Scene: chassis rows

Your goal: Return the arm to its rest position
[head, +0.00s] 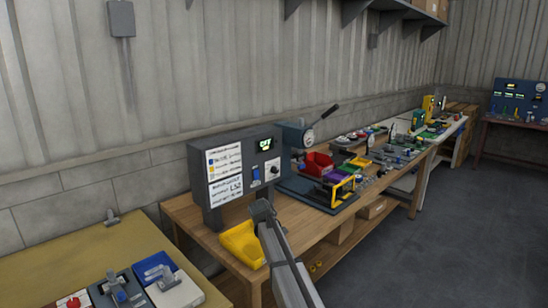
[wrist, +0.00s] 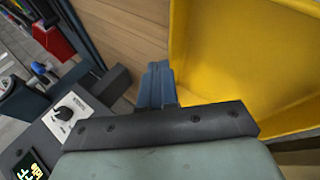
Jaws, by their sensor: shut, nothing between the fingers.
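My gripper (wrist: 157,85) shows in the wrist view with its two blue-grey fingers together and nothing between them. It is beside a yellow bin (wrist: 235,60), over the wooden bench top (wrist: 125,35). In the head view my arm reaches in from the bottom, and its end (head: 262,212) is next to the yellow bin (head: 240,245) and in front of the grey control box. The fingertips are too small to make out there.
The grey control box (head: 215,165) with a lit display and a knob (wrist: 65,113) stands close by. A lever press (head: 297,140), a red bin (head: 317,163) and a yellow-framed device (head: 343,190) stand farther right. A yellow-topped table (head: 60,255) holds fixtures at lower left. The floor at right is clear.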

